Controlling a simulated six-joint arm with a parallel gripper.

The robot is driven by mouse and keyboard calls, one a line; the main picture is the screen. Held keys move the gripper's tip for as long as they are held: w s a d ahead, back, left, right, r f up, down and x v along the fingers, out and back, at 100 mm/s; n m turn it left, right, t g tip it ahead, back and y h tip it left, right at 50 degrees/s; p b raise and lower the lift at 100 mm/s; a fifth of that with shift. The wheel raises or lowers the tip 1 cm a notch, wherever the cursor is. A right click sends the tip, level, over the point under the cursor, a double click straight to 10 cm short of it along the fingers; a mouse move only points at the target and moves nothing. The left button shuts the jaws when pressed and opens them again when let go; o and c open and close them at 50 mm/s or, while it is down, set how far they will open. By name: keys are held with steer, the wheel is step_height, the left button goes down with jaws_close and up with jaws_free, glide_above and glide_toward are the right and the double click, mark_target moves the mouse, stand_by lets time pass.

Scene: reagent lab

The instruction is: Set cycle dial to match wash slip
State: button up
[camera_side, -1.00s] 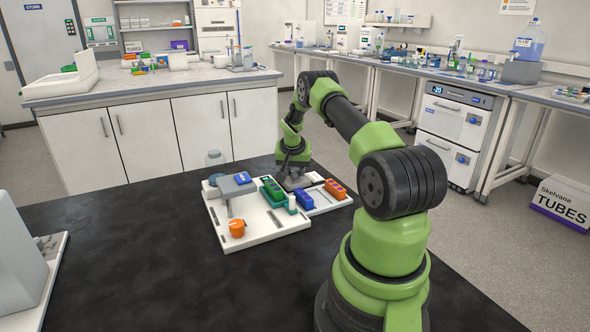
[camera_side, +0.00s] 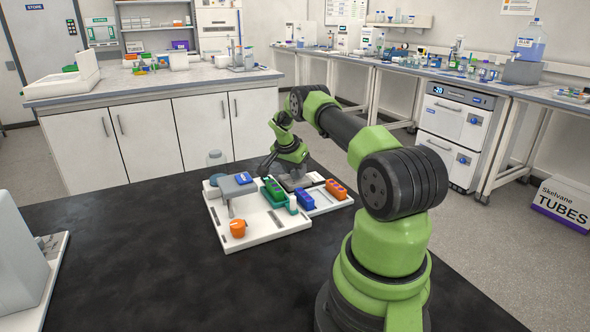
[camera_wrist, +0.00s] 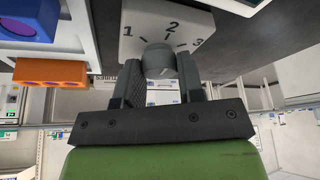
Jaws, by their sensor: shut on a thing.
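In the wrist view, the cycle dial's pale plate (camera_wrist: 190,22) carries the numbers 1, 2 and 3 around a grey knob (camera_wrist: 160,60). My gripper (camera_wrist: 160,72) is shut on the knob, one finger on each side. A thin light mark shows on the knob's front; I cannot tell which number it matches. In the side view my gripper (camera_side: 264,168) is tilted toward the left at the far side of the white board (camera_side: 262,235); the dial cannot be made out there. I cannot identify the wash slip in either view.
A clear jar (camera_side: 215,160) stands behind.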

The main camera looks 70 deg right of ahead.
steer(key=o, duration=0.9)
steer(key=v, duration=1)
steer(key=shift+w+r, duration=0.1)
steer(key=w+a+r+n+t+y, duration=0.2)
steer(key=a+r+n+t, duration=0.45)
steer(key=a+r, duration=1.25)
steer(key=s+a+n+y, duration=0.1)
steer(key=s+a+n, duration=0.2)
steer(key=s+a, duration=0.2)
steer(key=s+a+n+t+y, duration=0.1)
steer(key=s+a+n, duration=0.3)
steer(key=a, duration=0.4)
steer(key=s+a+n+t+y, duration=0.1)
steer(key=s+a+n+y, duration=0.1)
steer(key=s+a, duration=0.3)
steer(key=shift+s+a+n, duration=0.2)
steer(key=shift+a+n, duration=0.25)
steer(key=shift+a, duration=0.05)
steer(key=shift+s+a+n, duration=0.15)
steer(key=shift+a+n, duration=0.25)
steer(key=shift+a, duration=0.1)
